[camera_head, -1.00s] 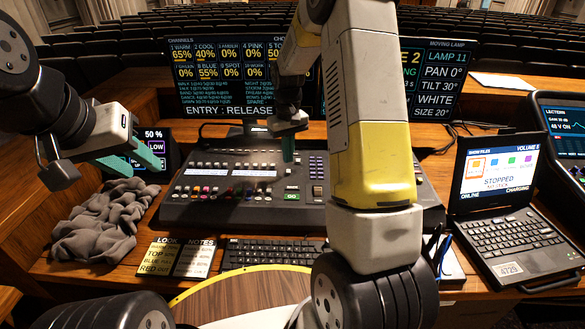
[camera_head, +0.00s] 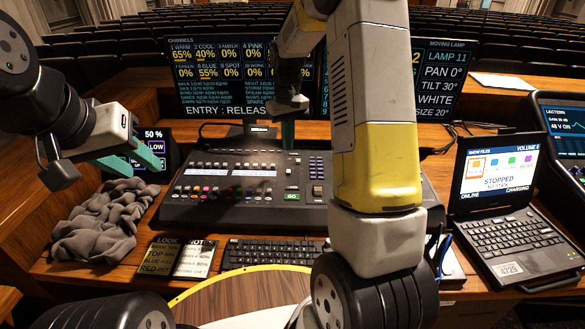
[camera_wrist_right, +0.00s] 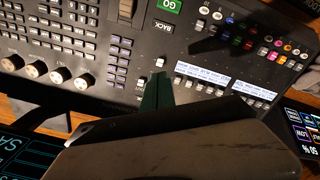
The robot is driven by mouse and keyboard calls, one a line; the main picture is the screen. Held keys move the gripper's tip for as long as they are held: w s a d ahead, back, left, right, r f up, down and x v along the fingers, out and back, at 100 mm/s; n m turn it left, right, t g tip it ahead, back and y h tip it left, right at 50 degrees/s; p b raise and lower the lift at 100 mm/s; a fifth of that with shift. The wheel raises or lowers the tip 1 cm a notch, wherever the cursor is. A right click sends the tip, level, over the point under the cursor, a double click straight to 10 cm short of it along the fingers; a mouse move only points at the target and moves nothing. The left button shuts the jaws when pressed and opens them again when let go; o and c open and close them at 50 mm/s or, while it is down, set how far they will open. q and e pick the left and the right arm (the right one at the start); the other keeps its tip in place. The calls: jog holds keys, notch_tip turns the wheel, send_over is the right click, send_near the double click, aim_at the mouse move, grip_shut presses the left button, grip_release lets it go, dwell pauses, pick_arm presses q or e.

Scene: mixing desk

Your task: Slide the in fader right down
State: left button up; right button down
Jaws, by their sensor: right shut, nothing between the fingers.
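The mixing desk (camera_head: 250,205) stands mid-table, its green GO key (camera_head: 292,197) showing. My right gripper (camera_head: 288,140) is shut and empty over the desk's far edge; the green fingers also show in the right wrist view (camera_wrist_right: 157,92). Two small white fader caps, one (camera_wrist_right: 160,62) straight beyond the fingertips and one (camera_wrist_right: 141,81) just left of them, show in that view. I cannot tell for certain which is the in fader right, nor whether the fingers touch a cap. My left gripper (camera_head: 132,160) is open and empty at the left, above a grey cloth.
The crumpled grey cloth (camera_head: 95,228) lies left of the desk. A keyboard (camera_head: 270,253) and note cards (camera_head: 193,258) lie in front. A laptop (camera_head: 505,235) stands at the right. Monitors (camera_head: 225,80) stand behind the desk. My right forearm hides the desk's right part.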

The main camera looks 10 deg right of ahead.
jog(key=shift+r, duration=0.8)
jog(key=s+a+r, duration=0.2)
jog(key=s+a, duration=0.1)
jog(key=s, duration=0.8)
jog(key=shift+s+a, duration=0.15)
jog(key=shift+s, duration=0.1)
jog(key=s+r+m+t+y, duration=0.2)
jog(key=s+r+t, duration=0.4)
jog(key=s+r, duration=0.7)
jog(key=s, duration=0.3)
